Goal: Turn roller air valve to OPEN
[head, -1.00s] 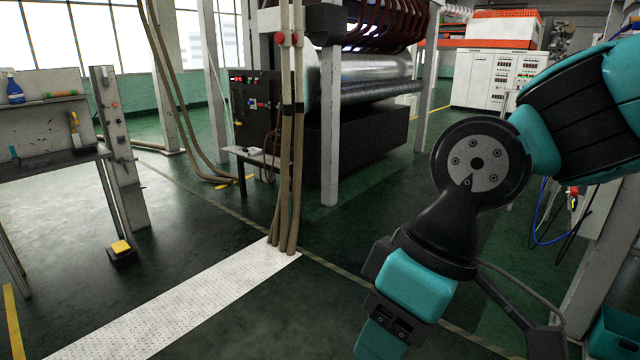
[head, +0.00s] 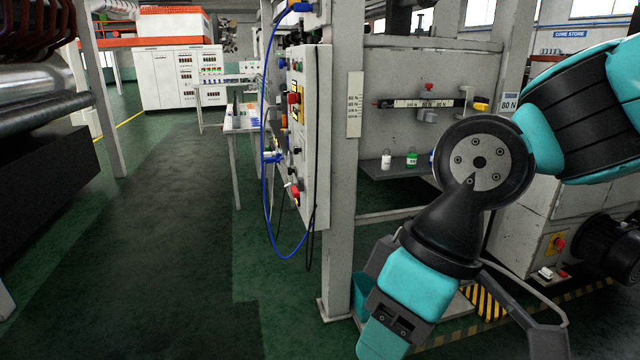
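A grey control panel (head: 309,135) stands left of centre, seen at a slant on a grey post. A blue air hose (head: 265,200) loops down beside it. A small red-and-white fitting (head: 294,193) sits low on the panel's left edge, and a blue fitting (head: 272,156) lies on the hose. I cannot tell which of these is the roller air valve, nor read any OPEN mark. My gripper (head: 395,325) hangs low at centre right, in front of the machine and apart from the panel. Its fingers cannot be made out clearly.
A dark roller machine (head: 40,150) stands at the far left. A shelf (head: 395,168) with small bottles is right of the post. A black motor (head: 608,245) and a striped floor edge (head: 485,302) are at right.

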